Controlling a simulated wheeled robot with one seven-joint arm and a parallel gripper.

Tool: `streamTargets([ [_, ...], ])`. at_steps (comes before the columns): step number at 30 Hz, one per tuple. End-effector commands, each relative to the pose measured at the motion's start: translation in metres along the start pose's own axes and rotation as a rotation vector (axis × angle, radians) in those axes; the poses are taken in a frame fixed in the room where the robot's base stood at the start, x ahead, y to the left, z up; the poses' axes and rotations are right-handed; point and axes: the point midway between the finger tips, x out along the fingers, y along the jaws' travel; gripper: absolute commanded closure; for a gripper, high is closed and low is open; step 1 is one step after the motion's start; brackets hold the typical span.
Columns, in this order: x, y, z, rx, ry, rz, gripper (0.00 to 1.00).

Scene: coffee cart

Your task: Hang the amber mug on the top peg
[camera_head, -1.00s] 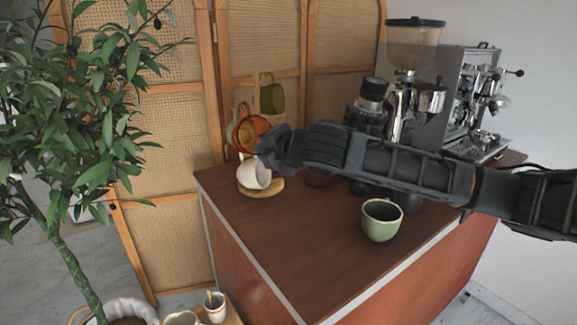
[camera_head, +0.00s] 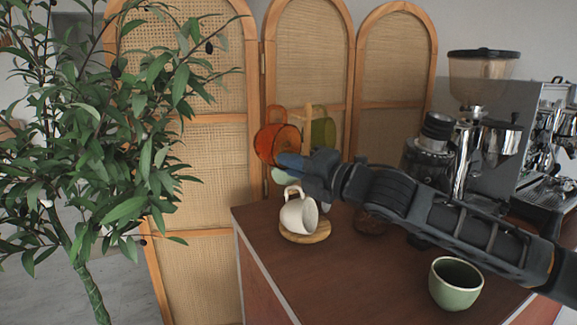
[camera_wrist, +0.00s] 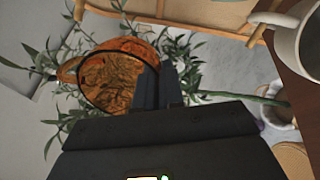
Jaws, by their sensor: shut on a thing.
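The amber mug (camera_head: 277,143) is see-through orange and is held up in the air at the left of the mug tree's wooden post (camera_head: 308,122). My gripper (camera_head: 298,163) is shut on it; in the wrist view the amber mug (camera_wrist: 118,80) is beside my dark fingers (camera_wrist: 160,86). An olive-green mug (camera_head: 324,134) hangs at the post's right. A white mug (camera_head: 297,214) is tilted low on the tree, above its round wooden base (camera_head: 304,237). A pale green mug (camera_head: 282,176) shows partly behind my gripper. I cannot make out a free top peg.
A green cup (camera_head: 455,285) stands on the brown cart top (camera_head: 350,270). A grinder (camera_head: 482,75) and espresso machine (camera_head: 560,135) stand at the right. A cane screen (camera_head: 185,155) is behind, and a leafy plant (camera_head: 90,140) is at the left.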

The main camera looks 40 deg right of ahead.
Motion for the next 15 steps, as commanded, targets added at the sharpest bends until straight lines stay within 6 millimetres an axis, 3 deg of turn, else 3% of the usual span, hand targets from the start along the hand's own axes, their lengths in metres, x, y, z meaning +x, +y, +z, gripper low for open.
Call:
streamTargets([
  [15,0.006,-0.015,0.030,-0.002,-0.002,-0.001,1.00],
])
